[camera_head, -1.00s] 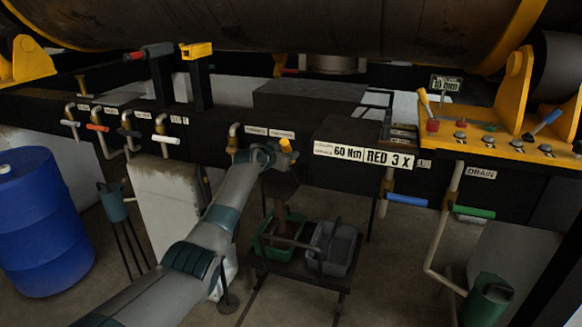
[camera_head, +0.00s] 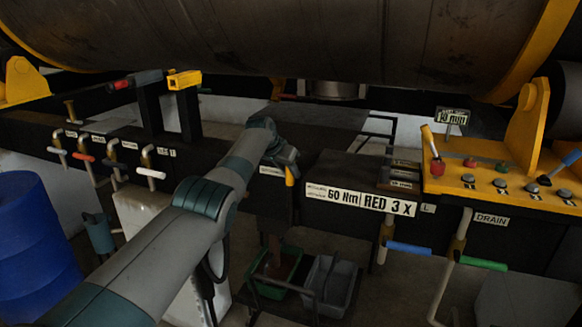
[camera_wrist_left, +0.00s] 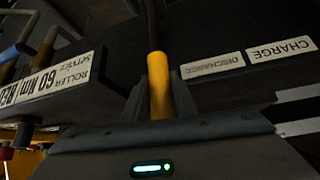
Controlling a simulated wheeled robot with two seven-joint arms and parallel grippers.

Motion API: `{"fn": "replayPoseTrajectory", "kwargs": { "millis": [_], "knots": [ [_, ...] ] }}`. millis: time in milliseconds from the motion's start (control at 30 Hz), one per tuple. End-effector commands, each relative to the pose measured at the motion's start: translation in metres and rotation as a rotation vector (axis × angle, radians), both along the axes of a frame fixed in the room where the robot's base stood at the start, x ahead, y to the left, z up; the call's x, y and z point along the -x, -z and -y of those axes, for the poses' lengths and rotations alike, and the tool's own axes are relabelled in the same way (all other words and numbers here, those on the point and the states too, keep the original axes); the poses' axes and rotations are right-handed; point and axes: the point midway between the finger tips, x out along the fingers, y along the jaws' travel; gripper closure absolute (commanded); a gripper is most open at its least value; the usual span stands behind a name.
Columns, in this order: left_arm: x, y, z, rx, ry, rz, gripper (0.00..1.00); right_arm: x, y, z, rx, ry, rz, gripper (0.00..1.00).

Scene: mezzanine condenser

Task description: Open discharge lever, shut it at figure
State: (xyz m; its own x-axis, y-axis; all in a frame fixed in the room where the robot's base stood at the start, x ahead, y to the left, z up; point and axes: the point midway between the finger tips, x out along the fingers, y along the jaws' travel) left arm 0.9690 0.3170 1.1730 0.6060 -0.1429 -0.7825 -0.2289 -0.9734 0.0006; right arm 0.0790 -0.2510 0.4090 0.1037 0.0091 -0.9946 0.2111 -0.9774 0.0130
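My left gripper (camera_head: 288,165) is at the front of the dark rail. The yellow lever handle (camera_wrist_left: 158,85) stands between its two fingers in the left wrist view, with a finger close against each side; a dark stem runs up from it. The handle (camera_head: 290,177) also shows below the gripper in the head view. A DISCHARGE plate (camera_wrist_left: 213,65) is just right of the handle in the left wrist view, and a CHARGE plate (camera_wrist_left: 282,50) is further right. My arm hides the pipe behind it. My right gripper is not in view.
A sign box reading 60 Nm and RED 3 X (camera_head: 360,198) stands right of the gripper. Green (camera_head: 291,268) and grey (camera_head: 348,290) bins sit below. Blue (camera_head: 408,248) and green (camera_head: 482,263) levers are further right. A blue drum (camera_head: 38,240) stands left.

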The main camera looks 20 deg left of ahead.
Motion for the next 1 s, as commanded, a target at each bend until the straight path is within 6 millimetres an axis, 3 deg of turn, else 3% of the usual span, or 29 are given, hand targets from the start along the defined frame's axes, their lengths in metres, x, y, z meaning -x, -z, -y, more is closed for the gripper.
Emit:
{"fn": "replayPoseTrajectory", "kwargs": {
  "millis": [467, 500, 567, 1000],
  "knots": [
    [0.002, -0.001, 0.0, -0.001, -0.001, -0.013, 1.0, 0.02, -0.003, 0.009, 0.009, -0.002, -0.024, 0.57],
    [0.002, -0.002, 0.0, -0.001, -0.001, -0.013, 0.73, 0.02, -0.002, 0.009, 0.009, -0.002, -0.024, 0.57],
    [0.002, -0.001, 0.0, -0.001, -0.001, -0.014, 0.58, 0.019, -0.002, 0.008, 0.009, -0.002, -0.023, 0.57],
    [0.003, 0.0, 0.0, -0.001, 0.0, -0.018, 0.57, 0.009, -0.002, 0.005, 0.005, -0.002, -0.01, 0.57]
  ]
}}
